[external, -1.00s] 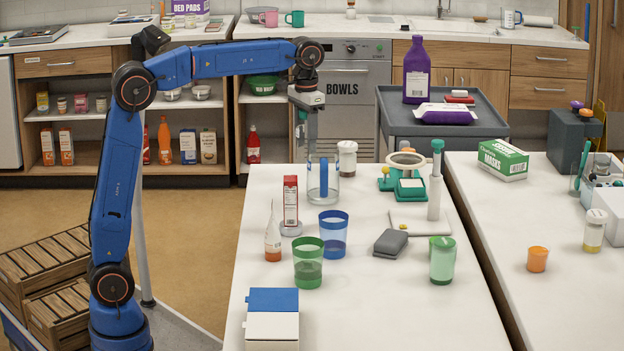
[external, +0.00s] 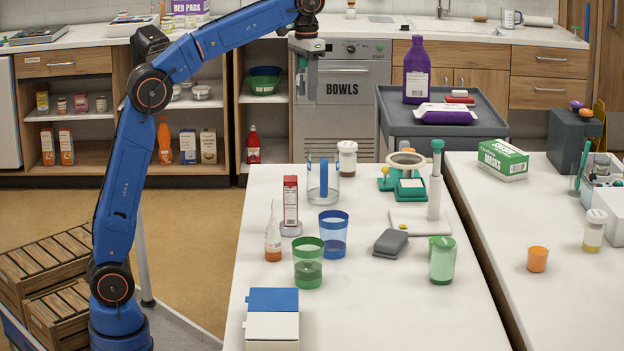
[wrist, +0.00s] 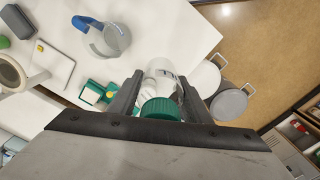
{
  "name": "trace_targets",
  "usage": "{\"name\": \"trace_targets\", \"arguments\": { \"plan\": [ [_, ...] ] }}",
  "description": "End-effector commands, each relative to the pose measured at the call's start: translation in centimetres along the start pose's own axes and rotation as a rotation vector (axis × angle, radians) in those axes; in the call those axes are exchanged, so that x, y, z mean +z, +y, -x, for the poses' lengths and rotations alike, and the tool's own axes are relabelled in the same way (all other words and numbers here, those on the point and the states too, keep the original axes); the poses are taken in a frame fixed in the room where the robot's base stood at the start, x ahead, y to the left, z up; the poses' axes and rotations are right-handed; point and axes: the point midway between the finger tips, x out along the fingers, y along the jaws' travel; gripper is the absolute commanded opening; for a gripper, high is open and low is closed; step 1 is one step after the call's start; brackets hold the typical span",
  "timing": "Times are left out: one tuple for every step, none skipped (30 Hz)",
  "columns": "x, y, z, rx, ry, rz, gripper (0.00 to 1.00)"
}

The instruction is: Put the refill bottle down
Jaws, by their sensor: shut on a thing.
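In the wrist view my gripper (wrist: 160,82) is shut on a bottle with a green ribbed cap (wrist: 160,107) and a pale, partly clear body. I take this as the refill bottle. Its cap faces the wrist camera and its body points away between the fingers. In the external view it is hard to make out against my fingers. The white table (external: 290,325) lies below the gripper; the bottle appears apart from it.
A clear jug with a blue handle (external: 323,183) and a white-capped jar (external: 347,160) stand at the table's far end. Teal equipment (external: 410,187) stands right of them. Cups, a small carton (external: 291,200) and a grey block (external: 390,243) sit nearer. The table's front right is bare.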

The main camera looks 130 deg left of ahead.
Motion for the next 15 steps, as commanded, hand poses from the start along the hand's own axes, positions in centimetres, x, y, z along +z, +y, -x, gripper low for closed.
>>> {"name": "trace_targets", "arguments": {
  "plan": [
    [-0.2, 1.3, -0.2, 0.000, -0.002, -0.022, 0.22],
    [-0.3, 2.0, -0.2, 0.000, -0.002, -0.033, 0.22],
    [-0.4, 2.8, -0.2, 0.000, -0.002, -0.046, 0.22],
    [-0.4, 3.5, -0.2, 0.000, -0.001, -0.057, 0.22],
    [-0.5, 4.2, -0.1, 0.000, -0.001, -0.068, 0.22],
    [-0.6, 5.1, -0.1, 0.000, -0.002, -0.083, 0.22],
    [-0.6, 5.8, -0.1, 0.000, -0.002, -0.095, 0.22],
    [-0.6, 6.7, -0.1, 0.000, -0.002, -0.109, 0.22],
    [-0.7, 7.8, -0.1, 0.000, -0.001, -0.127, 0.22],
    [-0.7, 8.7, -0.1, 0.000, -0.001, -0.142, 0.22],
    [-0.7, 9.7, -0.1, 0.000, -0.001, -0.157, 0.22],
    [-0.7, 11.2, -0.1, 0.001, 0.000, -0.180, 0.22],
    [-0.6, 12.2, -0.1, 0.001, 0.000, -0.197, 0.22],
    [-0.5, 13.4, 0.0, 0.001, 0.001, -0.215, 0.22],
    [-0.4, 14.9, -0.1, 0.001, 0.000, -0.240, 0.22]
  ]
}}
